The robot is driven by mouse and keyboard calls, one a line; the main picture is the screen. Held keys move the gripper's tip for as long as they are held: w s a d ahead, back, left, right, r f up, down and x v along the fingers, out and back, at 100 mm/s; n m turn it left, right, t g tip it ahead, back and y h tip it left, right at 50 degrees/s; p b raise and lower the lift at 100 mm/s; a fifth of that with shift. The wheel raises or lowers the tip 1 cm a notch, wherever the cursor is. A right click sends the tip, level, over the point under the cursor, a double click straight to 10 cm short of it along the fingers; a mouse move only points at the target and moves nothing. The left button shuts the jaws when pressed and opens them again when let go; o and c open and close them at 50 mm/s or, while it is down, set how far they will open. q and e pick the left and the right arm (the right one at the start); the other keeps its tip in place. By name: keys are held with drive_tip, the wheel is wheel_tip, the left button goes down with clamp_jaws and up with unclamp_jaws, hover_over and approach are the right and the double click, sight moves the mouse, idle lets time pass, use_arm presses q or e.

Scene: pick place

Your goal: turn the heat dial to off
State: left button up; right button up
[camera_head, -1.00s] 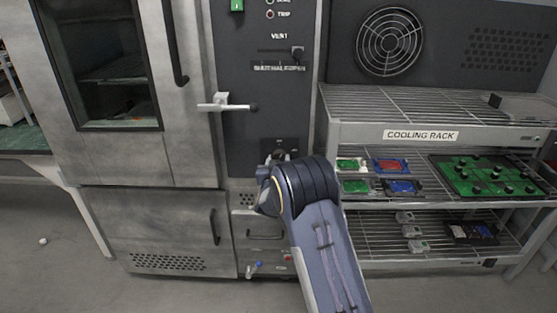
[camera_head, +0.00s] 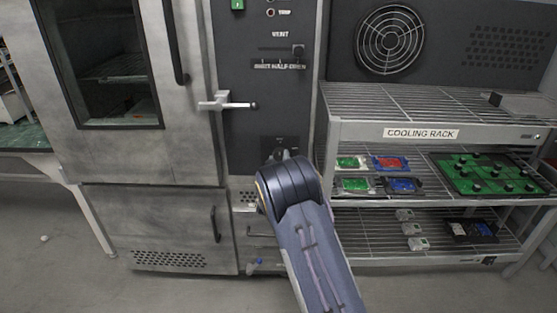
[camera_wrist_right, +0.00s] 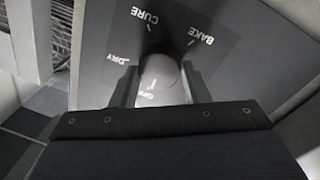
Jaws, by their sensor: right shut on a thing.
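The heat dial (camera_wrist_right: 160,75) is a round grey knob on a dark panel, seen in the right wrist view. The words DRY, CURE and BAKE show around it, and a partly hidden label lies on its near side. My right gripper (camera_wrist_right: 160,88) is shut on the dial, one finger on each side. In the head view the dial (camera_head: 281,153) is mostly hidden behind my right arm, low on the oven's control panel. The dial's pointer cannot be made out clearly. My left gripper is not in view.
A white lever handle (camera_head: 226,103) sticks out left of and above my right arm. The oven door (camera_head: 185,110) is left of the panel. The cooling rack (camera_head: 420,134), holding small coloured boards, stands close on the right.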

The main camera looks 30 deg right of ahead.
drive_tip(key=shift+f, duration=0.1)
drive_tip(key=o, duration=1)
drive_tip(key=shift+c, duration=0.2)
drive_tip(key=v, duration=0.7)
drive_tip(key=shift+s+a, duration=0.25)
drive_tip(key=shift+s, duration=0.1)
